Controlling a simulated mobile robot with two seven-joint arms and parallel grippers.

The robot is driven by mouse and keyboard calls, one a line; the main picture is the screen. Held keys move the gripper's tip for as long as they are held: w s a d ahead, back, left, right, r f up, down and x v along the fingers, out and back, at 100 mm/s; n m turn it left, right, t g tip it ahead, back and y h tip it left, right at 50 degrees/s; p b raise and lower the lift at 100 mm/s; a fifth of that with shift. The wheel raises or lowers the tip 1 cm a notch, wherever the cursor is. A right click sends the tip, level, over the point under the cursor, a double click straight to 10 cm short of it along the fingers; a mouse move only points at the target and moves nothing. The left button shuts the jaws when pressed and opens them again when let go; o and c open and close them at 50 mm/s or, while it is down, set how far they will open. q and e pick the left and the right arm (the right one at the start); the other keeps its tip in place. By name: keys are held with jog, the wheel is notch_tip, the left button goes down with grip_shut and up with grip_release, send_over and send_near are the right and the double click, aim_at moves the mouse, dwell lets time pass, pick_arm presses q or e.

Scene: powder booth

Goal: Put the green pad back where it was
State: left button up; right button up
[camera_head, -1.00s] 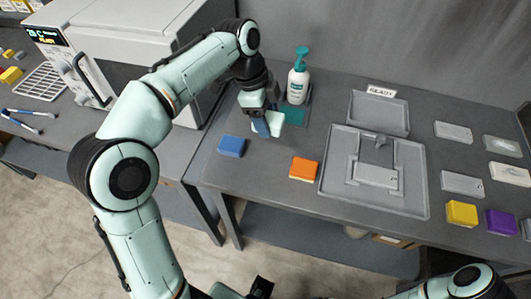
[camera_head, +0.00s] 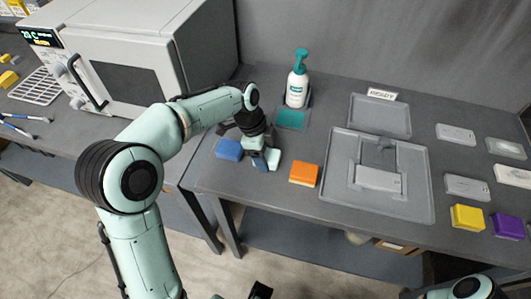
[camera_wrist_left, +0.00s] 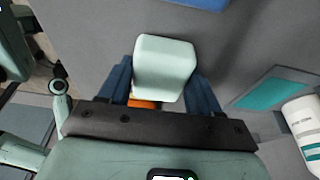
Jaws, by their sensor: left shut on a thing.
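The green pad (camera_head: 273,158) is a pale mint block. My left gripper (camera_head: 265,161) is shut on it and holds it low over the front left of the table, between a blue pad (camera_head: 229,149) and an orange pad (camera_head: 304,174). In the left wrist view the green pad (camera_wrist_left: 165,67) sits between the two dark blue fingers (camera_wrist_left: 160,88), and a sliver of orange shows behind it. I cannot tell whether the pad touches the table. My right gripper does not show clearly.
A pump bottle (camera_head: 297,88) stands behind, with a teal mat (camera_head: 291,119) in front of it. A grey tray (camera_head: 335,190) with a fixture lies right of the orange pad. Yellow (camera_head: 467,217) and purple (camera_head: 506,222) pads are at the right. An oven (camera_head: 125,75) stands left.

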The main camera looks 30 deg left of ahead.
pick_arm(q)
jog(key=o, duration=1)
jog(key=shift+f, duration=0.15)
jog(key=shift+r, duration=0.2)
jog(key=p+v, duration=0.2)
jog(key=v, duration=1)
jog(key=shift+d, duration=0.1)
